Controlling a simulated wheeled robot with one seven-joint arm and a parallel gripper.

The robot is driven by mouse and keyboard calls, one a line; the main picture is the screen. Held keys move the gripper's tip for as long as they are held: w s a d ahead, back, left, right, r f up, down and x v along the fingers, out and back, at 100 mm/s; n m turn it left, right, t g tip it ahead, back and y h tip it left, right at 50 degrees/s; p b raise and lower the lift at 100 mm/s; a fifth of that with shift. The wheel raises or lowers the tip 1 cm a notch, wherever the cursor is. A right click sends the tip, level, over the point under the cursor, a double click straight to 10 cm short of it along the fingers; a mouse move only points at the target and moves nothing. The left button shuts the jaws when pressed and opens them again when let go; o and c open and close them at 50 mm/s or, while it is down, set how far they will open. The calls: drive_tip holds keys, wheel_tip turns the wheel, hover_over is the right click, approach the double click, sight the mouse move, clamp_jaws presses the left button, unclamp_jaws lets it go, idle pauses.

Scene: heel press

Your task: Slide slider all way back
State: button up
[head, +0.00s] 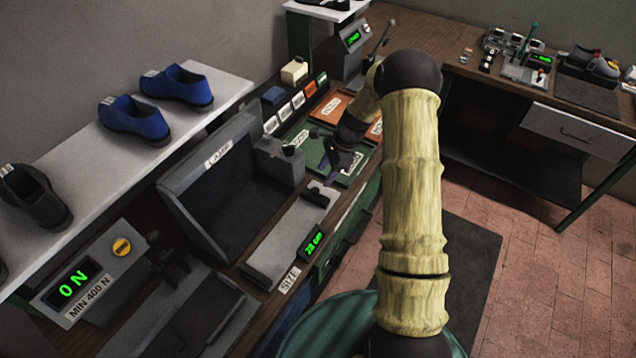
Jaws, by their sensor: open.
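The size gauge (283,243) is a long grey plate on the bench, with a SIZE label at its near end and a green display (314,243) that seems to read 28 cm. A small dark block, which looks like the slider (318,196), sits at the far end of the plate. My gripper (332,165) is just beyond that block, above the green tray area. Its dark purple fingers are open and seem empty. Part of the gripper is hidden by my own wrist, and I cannot tell whether a finger touches the slider.
Blue shoes (135,117) stand on the white shelf. Green and orange trays (330,108) lie behind my gripper.

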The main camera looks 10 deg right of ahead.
sight(316, 189)
drive_tip(key=p+x, duration=0.2)
drive_tip(key=x, duration=0.4)
drive_tip(key=shift+a+f, duration=0.2)
drive_tip(key=shift+f, duration=0.15)
clamp_jaws()
